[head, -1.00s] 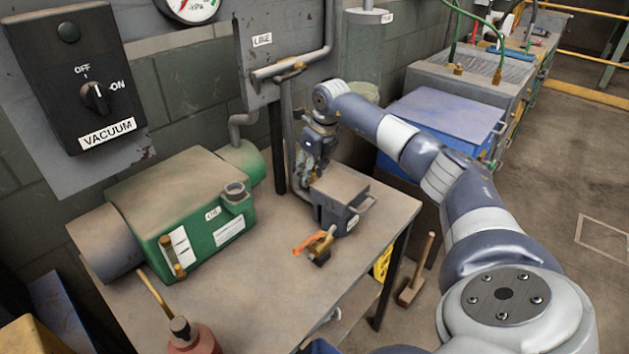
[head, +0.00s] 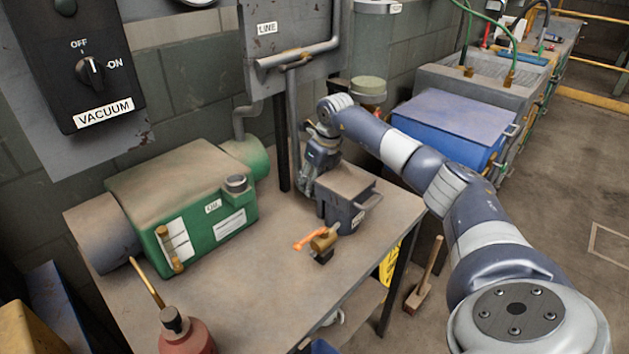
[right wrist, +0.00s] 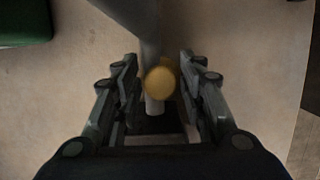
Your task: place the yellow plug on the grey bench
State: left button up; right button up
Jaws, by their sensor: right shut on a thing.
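The yellow plug (right wrist: 160,83) shows in the right wrist view as a round yellow end between the two fingers, with a pale stem below it. My right gripper (right wrist: 160,92) is shut on it. In the head view my right gripper (head: 306,188) points down, low over the back of the grey bench (head: 270,290), beside the grey box with a handle. I cannot pick out the plug in the head view, nor tell whether it touches the bench top. My left gripper is not in view.
The grey box (head: 346,198) stands just right of my gripper, and a grey pipe (head: 291,120) rises behind it. A green pump (head: 190,205) fills the bench's left. A brass valve with an orange handle (head: 324,240) lies in front. The bench's front middle is clear.

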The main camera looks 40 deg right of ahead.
jog(key=shift+f, duration=0.45)
jog(key=o, duration=1)
jog(key=shift+r, duration=0.15)
jog(key=shift+r, duration=0.25)
jog(key=v, duration=1.2)
jog(key=shift+r+b, duration=0.3)
jog(key=shift+f, duration=0.1)
